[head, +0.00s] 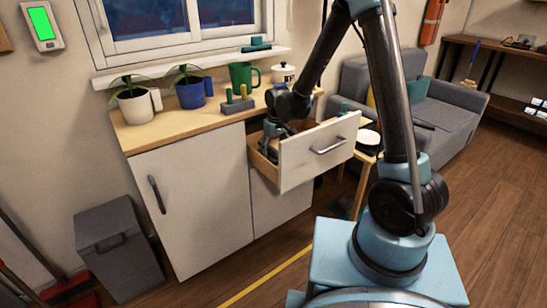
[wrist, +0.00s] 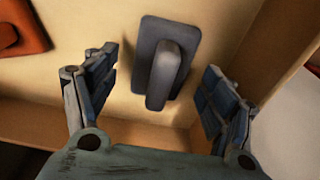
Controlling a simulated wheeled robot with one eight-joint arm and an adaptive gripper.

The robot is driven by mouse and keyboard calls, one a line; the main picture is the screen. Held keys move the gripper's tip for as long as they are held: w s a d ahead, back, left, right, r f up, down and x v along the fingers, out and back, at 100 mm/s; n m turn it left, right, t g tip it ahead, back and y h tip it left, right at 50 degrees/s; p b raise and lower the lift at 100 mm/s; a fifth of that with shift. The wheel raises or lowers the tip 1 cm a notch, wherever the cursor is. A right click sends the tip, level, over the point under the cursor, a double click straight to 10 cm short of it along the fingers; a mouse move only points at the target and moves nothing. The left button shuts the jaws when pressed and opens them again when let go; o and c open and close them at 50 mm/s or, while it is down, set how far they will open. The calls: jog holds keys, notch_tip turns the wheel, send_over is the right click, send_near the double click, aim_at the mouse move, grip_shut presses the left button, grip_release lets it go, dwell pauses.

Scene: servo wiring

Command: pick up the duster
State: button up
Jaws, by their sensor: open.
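What looks like the duster, a dark grey rounded pad with a raised grip bar (wrist: 165,75), lies on the floor of the open drawer (head: 312,153). My gripper (wrist: 160,62) is open above it in the wrist view, with one finger to each side and gaps between the fingers and the pad. In the head view my gripper (head: 270,143) reaches down into the drawer. The duster cannot be made out clearly there, behind my arm and the drawer front.
An orange-red object (wrist: 22,28) lies left of the duster. Drawer walls (wrist: 262,45) stand close on the right and near sides. On the counter above are potted plants (head: 133,103), a green mug (head: 241,75), a grey peg block (head: 233,107) and a white lidded pot (head: 284,73).

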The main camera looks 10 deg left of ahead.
jog(key=shift+f, duration=0.35)
jog(key=c, duration=1.3)
jog(key=shift+o, duration=0.2)
jog(key=shift+r, duration=0.1)
